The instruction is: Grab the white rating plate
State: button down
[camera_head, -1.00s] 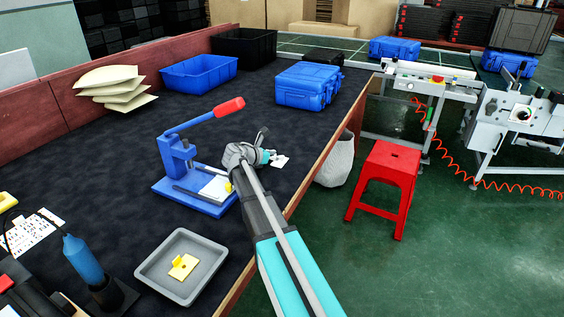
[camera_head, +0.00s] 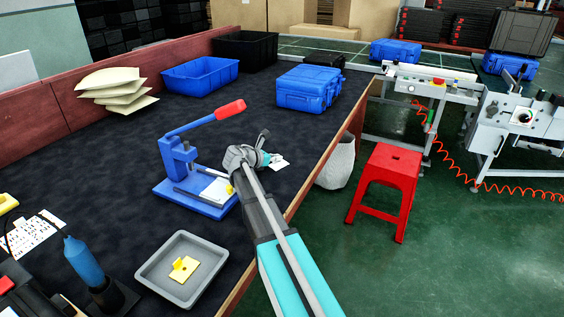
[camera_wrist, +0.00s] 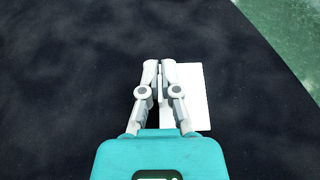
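The white rating plate (camera_wrist: 193,92) is a flat white rectangle. In the wrist view it shows face-on, just right of and partly behind my gripper (camera_wrist: 159,65). The two fingers are drawn close together, with their tips by the plate's left edge. I cannot see that edge pinched between them. In the head view the plate (camera_head: 281,163) is on or just above the dark table, right of my gripper (camera_head: 264,157), whose fingertips are small and partly hidden by the wrist.
A blue hand press (camera_head: 198,190) stands left of my arm. A grey tray (camera_head: 205,245) with a yellow part is nearer. The table's right edge runs close beside the plate. A blue case (camera_head: 308,90) is farther back. A red stool (camera_head: 388,185) stands on the floor.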

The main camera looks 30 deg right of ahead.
aim_at(278, 169)
jog(key=shift+r, duration=0.2)
notch_tip(278, 169, up, 3)
jog(key=p, duration=0.3)
jog(key=shift+f, duration=0.1)
jog(key=s+a+r+p, duration=0.4)
jog(key=s+r+p, duration=0.5)
jog(key=s, duration=0.4)
jog(key=shift+s+a+r+p, duration=0.2)
jog(key=shift+r+p, duration=0.2)
jog(key=shift+p, duration=0.15)
jog(key=shift+d, duration=0.1)
